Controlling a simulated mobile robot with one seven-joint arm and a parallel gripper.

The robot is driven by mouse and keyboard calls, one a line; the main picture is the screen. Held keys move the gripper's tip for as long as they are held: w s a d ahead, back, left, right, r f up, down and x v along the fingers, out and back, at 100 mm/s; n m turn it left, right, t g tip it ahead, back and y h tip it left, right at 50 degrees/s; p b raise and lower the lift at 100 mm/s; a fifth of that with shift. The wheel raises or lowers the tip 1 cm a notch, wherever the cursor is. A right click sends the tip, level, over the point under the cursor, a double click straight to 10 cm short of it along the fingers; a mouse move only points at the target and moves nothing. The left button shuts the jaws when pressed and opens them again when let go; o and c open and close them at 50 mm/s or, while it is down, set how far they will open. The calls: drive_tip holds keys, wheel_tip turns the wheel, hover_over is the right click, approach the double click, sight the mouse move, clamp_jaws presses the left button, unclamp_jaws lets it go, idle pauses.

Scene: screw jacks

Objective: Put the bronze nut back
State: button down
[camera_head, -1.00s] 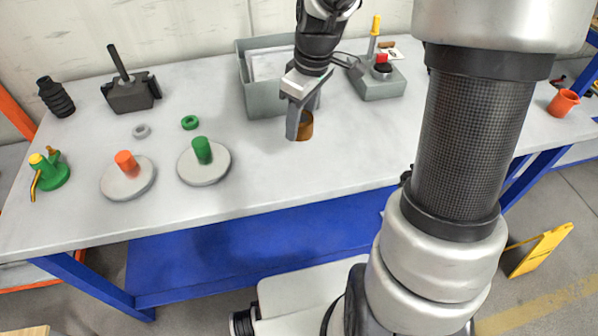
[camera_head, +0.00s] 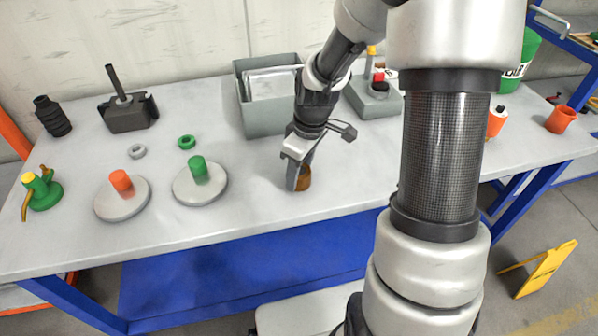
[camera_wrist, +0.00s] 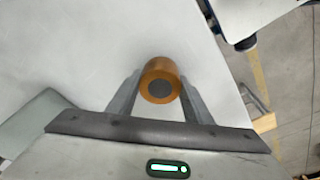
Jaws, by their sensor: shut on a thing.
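My gripper (camera_head: 298,182) is shut on the bronze nut (camera_head: 305,180), a short orange-brown cylinder, right of the two jacks. In the wrist view the nut (camera_wrist: 161,68) sits upright between both fingers, with a dark grey round centre. Whether it touches the table cannot be told. One jack is a grey disc (camera_head: 110,206) with an orange post (camera_head: 121,182). The other is a grey disc (camera_head: 183,196) with a green post (camera_head: 198,167). A grey ring (camera_head: 137,151) and a green ring (camera_head: 187,142) lie flat behind them.
A grey bin (camera_head: 268,122) stands behind my gripper, beside a grey box with a red button (camera_head: 378,92). The table front between jacks and gripper is clear.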

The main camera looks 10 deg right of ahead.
sight(306, 174)
drive_tip(key=c, duration=0.9)
unclamp_jaws()
drive_tip(key=shift+f, duration=0.15)
drive_tip(key=r, duration=0.4)
drive_tip(key=s+d+r+p, duration=0.1)
drive_tip(key=r, duration=0.3)
drive_tip(key=r+p, duration=0.1)
drive_tip(key=r, duration=0.3)
drive_tip(key=shift+s+d+r, duration=0.1)
drive_tip(key=shift+s+d, duration=0.05)
